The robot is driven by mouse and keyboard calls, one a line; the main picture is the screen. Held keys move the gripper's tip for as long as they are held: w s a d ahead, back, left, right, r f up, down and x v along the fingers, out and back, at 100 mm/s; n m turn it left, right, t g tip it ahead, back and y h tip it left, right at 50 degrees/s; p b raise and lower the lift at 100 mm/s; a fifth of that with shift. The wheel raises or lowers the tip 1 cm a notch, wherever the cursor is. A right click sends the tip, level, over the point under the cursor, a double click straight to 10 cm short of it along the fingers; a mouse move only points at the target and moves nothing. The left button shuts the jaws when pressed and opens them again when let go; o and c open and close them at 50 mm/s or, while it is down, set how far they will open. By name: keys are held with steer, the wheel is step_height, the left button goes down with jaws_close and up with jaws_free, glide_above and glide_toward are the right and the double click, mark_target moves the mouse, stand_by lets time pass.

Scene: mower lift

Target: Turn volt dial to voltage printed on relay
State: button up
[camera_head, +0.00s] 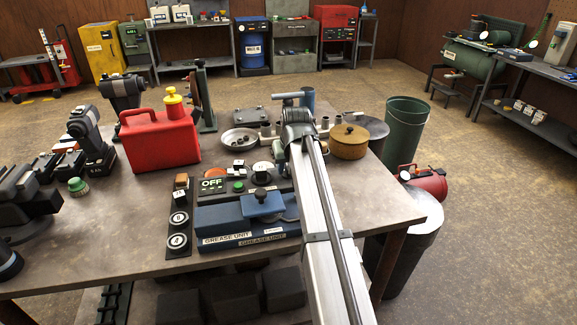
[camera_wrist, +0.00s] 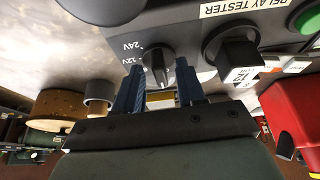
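The volt dial (camera_wrist: 157,65) is a dark knob on the grey relay tester panel (camera_wrist: 190,32) in the wrist view. White "24V" and "12V" marks stand at its left; I cannot tell exactly which its pointer meets. My gripper (camera_wrist: 158,78) is open, with one blue-grey finger on each side of the dial and gaps between. In the head view, my arm hides the gripper's fingers.
A green button (camera_wrist: 306,18) is on the panel. In the head view, a red can (camera_head: 158,140) stands left of the tester, and a blue grease unit (camera_head: 245,218) lies in front. A round brown tin (camera_head: 348,145) and a metal dish (camera_head: 240,139) are nearby.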

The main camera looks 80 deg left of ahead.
jaws_close()
stand_by(0.5)
steer(key=m+t, duration=0.1)
steer(key=m, duration=0.3)
steer(key=shift+s+m+t, duration=0.15)
steer(key=shift+m+t, duration=0.25)
steer(key=m+t+h, duration=0.1)
steer(key=m, duration=0.3)
steer(key=shift+s+a+m, duration=0.1)
steer(key=shift+m, duration=0.2)
steer(key=m+h, duration=0.1)
steer(key=m, duration=0.1)
steer(key=m+t, duration=0.1)
steer(key=m, duration=0.1)
steer(key=shift+a+f+h, duration=0.1)
steer(key=shift+h, duration=0.3)
steer(key=shift+m+t+h, duration=0.3)
steer(key=shift+m+h, duration=0.5)
steer(key=shift+m, duration=1.3)
